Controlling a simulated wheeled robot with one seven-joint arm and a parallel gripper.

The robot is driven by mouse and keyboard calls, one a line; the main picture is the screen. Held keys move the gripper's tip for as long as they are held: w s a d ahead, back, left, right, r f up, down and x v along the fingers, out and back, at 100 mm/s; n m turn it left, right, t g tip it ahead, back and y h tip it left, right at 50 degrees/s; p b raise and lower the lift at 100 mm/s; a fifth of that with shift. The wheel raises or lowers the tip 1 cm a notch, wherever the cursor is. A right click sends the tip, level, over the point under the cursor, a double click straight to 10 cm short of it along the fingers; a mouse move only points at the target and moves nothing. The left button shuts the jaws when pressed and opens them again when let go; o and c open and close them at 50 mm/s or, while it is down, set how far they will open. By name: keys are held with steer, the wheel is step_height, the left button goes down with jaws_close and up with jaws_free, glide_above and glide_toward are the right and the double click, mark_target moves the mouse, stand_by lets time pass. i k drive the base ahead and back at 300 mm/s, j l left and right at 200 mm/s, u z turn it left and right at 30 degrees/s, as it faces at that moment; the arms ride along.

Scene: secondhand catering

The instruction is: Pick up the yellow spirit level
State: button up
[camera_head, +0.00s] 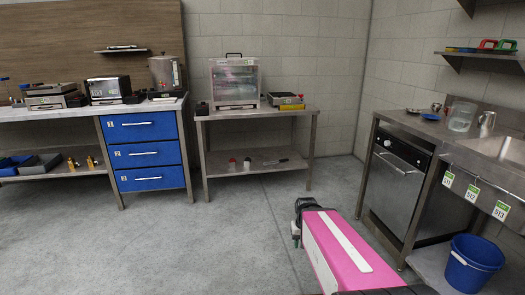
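A small yellow item (291,107) lies at the front right of the middle steel table (222,115), by a dark, flat-topped device (284,98). It may be the yellow spirit level, but it is too small to tell. My pink and white arm reaches in from the bottom of the view. A dark part at its far end (296,232) may be my gripper, mostly hidden by the arm; its fingers cannot be made out. It is well apart from the table, over the floor on the near side.
A clear-sided cabinet (234,82) stands on the middle table. Blue drawers (148,155) and a counter stand left. A steel dishwasher (394,190), a sink (508,150) and a blue bucket (473,265) are right. The grey floor (215,235) is clear in front of the table.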

mark_target(281, 107)
steer(key=i+z, duration=0.1)
steer(key=i, duration=0.6)
steer(key=i+j+z, duration=0.1)
steer(key=i, duration=0.6)
steer(key=i+j, duration=0.25)
steer(key=i, duration=0.2)
steer(key=i+j, duration=0.2)
steer(key=i, duration=0.25)
steer(key=z, duration=0.05)
